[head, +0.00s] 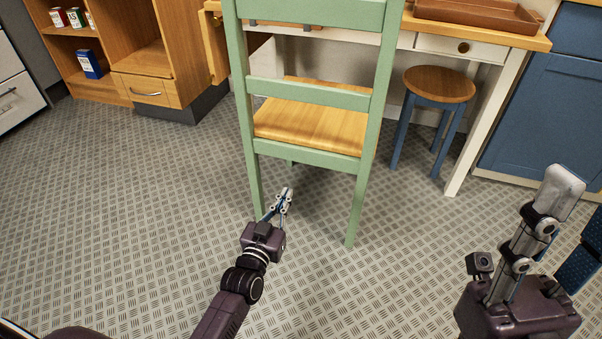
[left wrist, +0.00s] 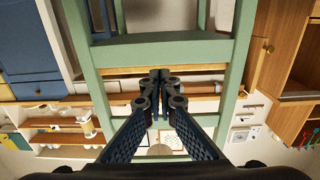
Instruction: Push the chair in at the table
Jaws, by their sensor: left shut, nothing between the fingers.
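The green chair (head: 308,97) with a wooden seat stands upright, its back toward me, in front of the table (head: 487,34). The table has a wooden top and white drawers and legs. The chair's front edge and front legs are mostly hidden. My left gripper (head: 286,194) is shut and empty, low behind the chair, between its two rear legs in the picture. In the left wrist view, the shut fingertips (left wrist: 160,78) overlap the chair's frame (left wrist: 160,50); I cannot tell whether they touch. My right gripper (head: 577,212) is at the right, open and apart from the chair, partly cut off.
A round stool (head: 439,84) with blue legs stands right of the chair by the table's leg. A brown tray (head: 478,14) lies on the table. A wooden cabinet (head: 146,91) stands at the left, blue cupboards (head: 545,110) at the right. The patterned floor (head: 130,210) is clear at left.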

